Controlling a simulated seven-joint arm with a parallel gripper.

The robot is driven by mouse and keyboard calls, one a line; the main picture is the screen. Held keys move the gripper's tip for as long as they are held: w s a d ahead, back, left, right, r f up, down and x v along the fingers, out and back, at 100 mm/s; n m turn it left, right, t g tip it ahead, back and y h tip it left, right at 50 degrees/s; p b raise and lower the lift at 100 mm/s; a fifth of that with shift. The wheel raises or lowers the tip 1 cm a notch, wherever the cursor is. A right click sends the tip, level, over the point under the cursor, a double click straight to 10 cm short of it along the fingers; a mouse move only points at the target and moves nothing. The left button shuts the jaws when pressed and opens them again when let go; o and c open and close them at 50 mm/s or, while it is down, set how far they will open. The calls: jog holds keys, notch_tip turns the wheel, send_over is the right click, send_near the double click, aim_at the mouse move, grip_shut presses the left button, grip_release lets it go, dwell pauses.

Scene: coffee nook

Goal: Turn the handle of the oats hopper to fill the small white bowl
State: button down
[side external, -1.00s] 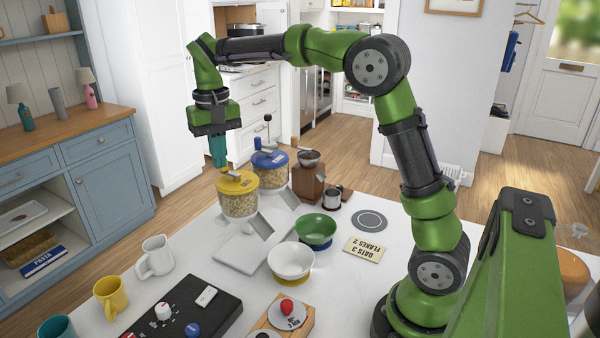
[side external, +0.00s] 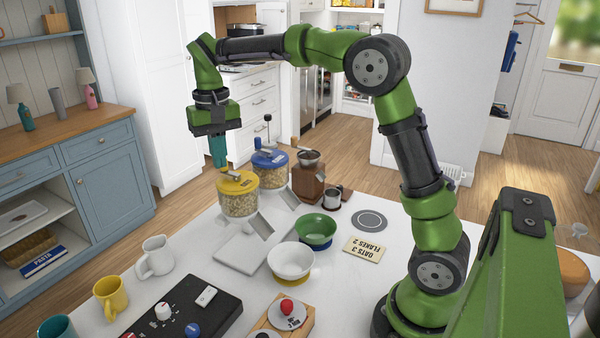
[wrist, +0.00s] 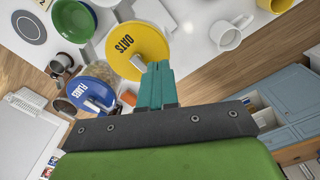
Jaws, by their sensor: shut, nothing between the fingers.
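The oats hopper (side external: 240,203) is a clear jar of pale oats with a yellow lid, marked OATS in the wrist view (wrist: 140,42). A small grey handle (side external: 232,175) sits on the lid. My gripper (side external: 221,167) is shut and empty, pointing down at the lid beside the handle; it also shows in the wrist view (wrist: 158,66). I cannot tell whether the fingers touch the handle. A grey chute (side external: 262,225) slopes from the hopper toward the small white bowl (side external: 290,262).
The blue-lidded flakes hopper (side external: 270,170) stands just behind, with a green bowl (side external: 316,230) to its front right. A wooden grinder (side external: 308,180) is beside it. A card (side external: 366,246) reads OATS 3, FLAKES 2. Mugs (side external: 155,257) and a black control panel (side external: 185,312) occupy the front left.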

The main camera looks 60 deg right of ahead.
aim_at(223, 184)
jog(key=shift+f, duration=0.15)
jog(key=shift+f, duration=1.6)
